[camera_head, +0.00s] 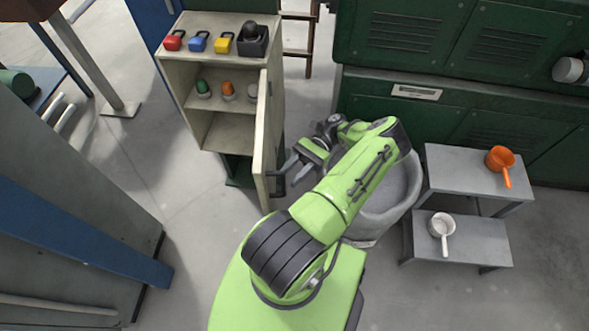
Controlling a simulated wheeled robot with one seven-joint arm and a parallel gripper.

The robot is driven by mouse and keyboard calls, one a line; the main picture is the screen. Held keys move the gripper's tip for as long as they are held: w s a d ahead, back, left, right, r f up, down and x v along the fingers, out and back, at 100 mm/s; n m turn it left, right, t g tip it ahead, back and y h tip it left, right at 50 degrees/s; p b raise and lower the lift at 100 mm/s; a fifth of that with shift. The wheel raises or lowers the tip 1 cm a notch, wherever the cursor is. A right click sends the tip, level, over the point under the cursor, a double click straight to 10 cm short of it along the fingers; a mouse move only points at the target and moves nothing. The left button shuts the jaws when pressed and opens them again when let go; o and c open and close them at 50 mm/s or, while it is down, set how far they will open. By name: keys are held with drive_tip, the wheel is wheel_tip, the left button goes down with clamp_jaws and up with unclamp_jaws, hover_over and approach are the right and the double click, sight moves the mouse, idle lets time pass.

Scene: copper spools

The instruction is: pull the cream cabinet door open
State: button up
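The cream cabinet (192,75) stands at upper centre-left with its shelves exposed. Its cream door (262,135) is swung wide open, sticking out toward me from the cabinet's right side. A dark handle (276,183) sits low on the door's right-hand face. My gripper (285,176) is to the right of the door, close beside the handle. Its two fingers look spread, with a gap between them and nothing clearly held. Whether a finger touches the handle I cannot tell.
Red, blue and yellow padlocks (198,42) and a dark box (252,40) stand on the cabinet top. A grey round bin (385,200) is behind my arm. A grey step stand (455,170) holds orange and white scoops. Clear floor lies left of the door.

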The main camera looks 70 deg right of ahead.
drive_tip(key=v, duration=0.4)
idle(0.6)
